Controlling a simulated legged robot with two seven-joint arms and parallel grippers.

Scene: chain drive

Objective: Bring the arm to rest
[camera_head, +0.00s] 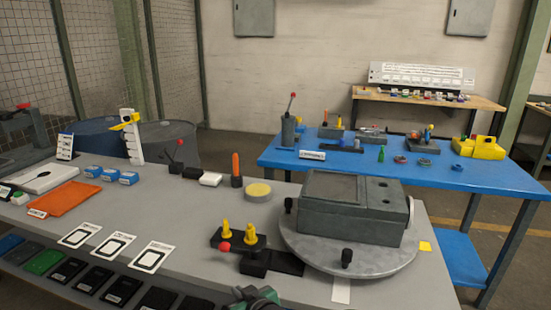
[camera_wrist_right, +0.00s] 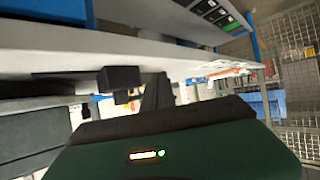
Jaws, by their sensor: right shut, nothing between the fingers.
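My right gripper (camera_head: 256,298) shows only in part at the bottom edge of the head view, low at the front edge of the grey bench (camera_head: 185,235). It is shut with nothing in it. In the right wrist view, the dark green gripper body with a small lit indicator fills the lower part, and the dark fingers (camera_wrist_right: 138,88) point toward the bench's edge. My left gripper and its arm are not in view.
A grey box (camera_head: 350,222) sits on a round turntable (camera_head: 385,262) at the bench's right. A black fixture with yellow pegs (camera_head: 238,236) stands beside it. An orange mat (camera_head: 62,199) lies at left. A blue table (camera_head: 440,176) stands behind.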

